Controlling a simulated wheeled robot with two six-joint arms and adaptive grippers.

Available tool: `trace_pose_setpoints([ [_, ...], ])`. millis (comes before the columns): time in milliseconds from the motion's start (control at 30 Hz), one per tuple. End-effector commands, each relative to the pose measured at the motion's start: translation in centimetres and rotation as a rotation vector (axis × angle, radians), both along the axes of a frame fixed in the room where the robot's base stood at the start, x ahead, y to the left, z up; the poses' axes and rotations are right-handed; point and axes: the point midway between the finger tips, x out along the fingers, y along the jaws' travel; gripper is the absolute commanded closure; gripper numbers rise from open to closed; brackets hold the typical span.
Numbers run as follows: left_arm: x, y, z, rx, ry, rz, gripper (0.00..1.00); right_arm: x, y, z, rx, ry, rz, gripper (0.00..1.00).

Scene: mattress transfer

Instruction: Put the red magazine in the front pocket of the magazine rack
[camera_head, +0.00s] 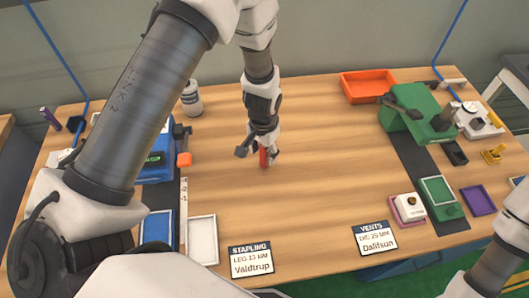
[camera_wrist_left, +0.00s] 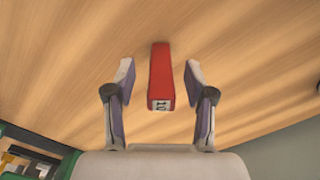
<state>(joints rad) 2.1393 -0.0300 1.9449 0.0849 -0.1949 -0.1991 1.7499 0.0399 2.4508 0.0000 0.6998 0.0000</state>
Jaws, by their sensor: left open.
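The red magazine (camera_head: 264,158) is a small red block on the wooden table, near its middle, partly hidden by my left gripper in the head view. In the left wrist view the red magazine (camera_wrist_left: 161,72) shows a white end label with dark marks. My left gripper (camera_head: 258,152) is open and points down at it. In the left wrist view the two fingers of the left gripper (camera_wrist_left: 160,80) stand on either side of the magazine with gaps, not touching it. I cannot clearly identify a magazine rack. My right gripper is outside the view.
A blue machine (camera_head: 158,135) stands at the left, partly behind my left arm. A green machine (camera_head: 418,112) stands at the right. Sign cards (camera_head: 251,258) line the front.

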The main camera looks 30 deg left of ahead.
Motion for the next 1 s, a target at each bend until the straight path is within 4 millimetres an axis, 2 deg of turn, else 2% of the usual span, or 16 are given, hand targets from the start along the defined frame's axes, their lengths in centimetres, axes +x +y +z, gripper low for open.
trace_pose_setpoints([
  [33,-0.1,0.0,-0.7,0.0,0.005,0.0,0.46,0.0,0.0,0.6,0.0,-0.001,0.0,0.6],
  [133,0.0,0.0,-2.1,0.0,0.003,0.0,0.46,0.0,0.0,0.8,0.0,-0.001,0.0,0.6],
  [367,0.0,0.0,-2.4,0.0,0.0,0.0,0.46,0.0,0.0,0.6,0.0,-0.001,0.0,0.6],
  [500,0.0,0.0,-2.4,0.0,0.0,0.0,0.95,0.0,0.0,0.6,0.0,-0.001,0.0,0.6],
  [533,0.0,0.0,-2.4,0.0,0.0,0.0,1.0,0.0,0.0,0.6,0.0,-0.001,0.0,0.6],
  [1000,0.0,0.0,-2.1,0.0,-0.001,0.0,1.0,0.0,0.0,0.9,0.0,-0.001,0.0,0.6],
])
